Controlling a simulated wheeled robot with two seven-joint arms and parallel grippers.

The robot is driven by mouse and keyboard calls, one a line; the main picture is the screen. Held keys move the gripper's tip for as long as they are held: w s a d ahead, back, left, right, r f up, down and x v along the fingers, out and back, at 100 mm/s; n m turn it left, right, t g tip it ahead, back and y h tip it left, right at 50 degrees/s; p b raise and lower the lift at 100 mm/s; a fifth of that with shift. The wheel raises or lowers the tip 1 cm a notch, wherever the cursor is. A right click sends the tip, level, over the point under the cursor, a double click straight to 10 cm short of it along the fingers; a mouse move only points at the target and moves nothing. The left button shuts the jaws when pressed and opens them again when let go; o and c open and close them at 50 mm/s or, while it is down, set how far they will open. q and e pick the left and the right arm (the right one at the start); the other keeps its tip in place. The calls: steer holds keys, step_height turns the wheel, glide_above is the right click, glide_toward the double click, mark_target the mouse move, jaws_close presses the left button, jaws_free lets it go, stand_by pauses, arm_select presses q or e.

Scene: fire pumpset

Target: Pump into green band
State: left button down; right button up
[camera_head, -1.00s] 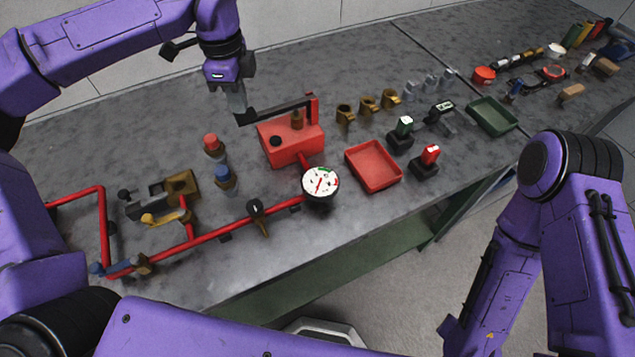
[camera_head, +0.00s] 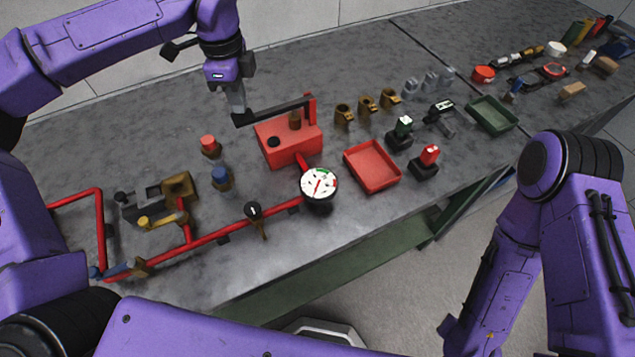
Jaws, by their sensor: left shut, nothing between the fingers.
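The red pump box (camera_head: 288,146) stands on the grey workbench, with a black lever handle (camera_head: 275,112) reaching left from its red upright post. My left gripper (camera_head: 238,113) points down at the free left end of the lever, touching it or just above it; I cannot tell which. Its fingers are shut with nothing between them. The round white gauge (camera_head: 319,184) sits in front of the pump, on the red pipe. It has a green band at its upper right and a red needle; the exact reading is too small to tell. My right gripper is out of view.
A red pipe (camera_head: 225,231) with a black-handled valve (camera_head: 255,212) runs along the front left. Red-capped (camera_head: 209,146) and blue-capped (camera_head: 221,178) fittings stand left of the pump. A red tray (camera_head: 372,166), brass fittings (camera_head: 366,105) and switches (camera_head: 427,160) lie to the right.

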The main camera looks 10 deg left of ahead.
mark_target(243, 116)
arm_select(q)
steer(key=shift+f+b, duration=3.15)
steer(key=shift+f, duration=0.25)
step_height(243, 116, up, 6)
steer(key=p, duration=0.3)
steer(key=shift+f+p, duration=0.2)
steer(key=shift+p, duration=0.1)
steer(key=shift+f, duration=0.2)
